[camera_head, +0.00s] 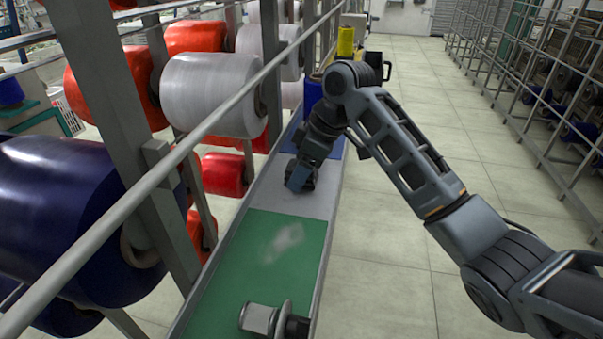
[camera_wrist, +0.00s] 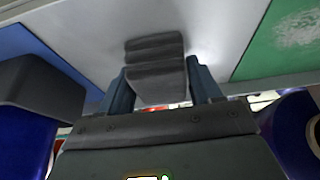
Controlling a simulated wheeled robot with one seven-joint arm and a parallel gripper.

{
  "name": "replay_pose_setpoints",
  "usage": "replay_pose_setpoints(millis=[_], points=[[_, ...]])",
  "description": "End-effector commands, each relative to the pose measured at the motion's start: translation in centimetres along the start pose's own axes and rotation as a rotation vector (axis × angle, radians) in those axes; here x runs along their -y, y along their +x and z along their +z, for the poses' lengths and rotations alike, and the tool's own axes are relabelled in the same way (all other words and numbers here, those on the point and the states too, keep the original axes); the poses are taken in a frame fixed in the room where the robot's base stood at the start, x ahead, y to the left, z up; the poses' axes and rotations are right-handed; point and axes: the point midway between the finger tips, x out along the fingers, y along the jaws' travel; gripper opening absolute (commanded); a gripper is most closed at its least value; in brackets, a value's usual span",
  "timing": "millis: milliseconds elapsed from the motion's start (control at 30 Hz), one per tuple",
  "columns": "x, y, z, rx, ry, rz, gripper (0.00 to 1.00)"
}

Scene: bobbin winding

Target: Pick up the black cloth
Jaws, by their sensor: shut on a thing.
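The black cloth (camera_wrist: 158,80) shows in the wrist view as a dark grey, folded, layered block against the grey shelf surface. My gripper (camera_wrist: 163,92) has one finger on each side of it and is shut on its near part. In the head view my gripper (camera_head: 300,180) points down at the grey section of the narrow shelf (camera_head: 290,196), between the blue and green areas. There the cloth is mostly hidden by the gripper. I cannot tell whether the cloth still touches the shelf.
A green mat (camera_head: 240,262) with a pale smear lies nearer, with a metal-and-black spool part (camera_head: 262,319) at its near end. Rack bars and large bobbins (camera_head: 212,95) crowd the left; the right aisle floor is clear.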

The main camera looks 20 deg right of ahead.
Motion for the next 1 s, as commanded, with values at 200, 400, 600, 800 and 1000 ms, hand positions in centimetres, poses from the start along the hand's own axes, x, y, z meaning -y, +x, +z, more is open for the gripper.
replay_pose_setpoints(millis=[200,400,600,800,1000], points=[[0.0,-0.2,-0.1,-0.001,-0.001,0.001,0.34],[0.0,-1.6,-0.8,-0.002,-0.003,0.003,0.34],[-0.1,-4.7,-0.8,-0.003,0.001,0.003,0.34],[-0.1,-9.2,2.5,-0.001,0.003,0.006,0.34],[0.0,-12.5,4.9,0.001,0.002,0.004,0.34]])
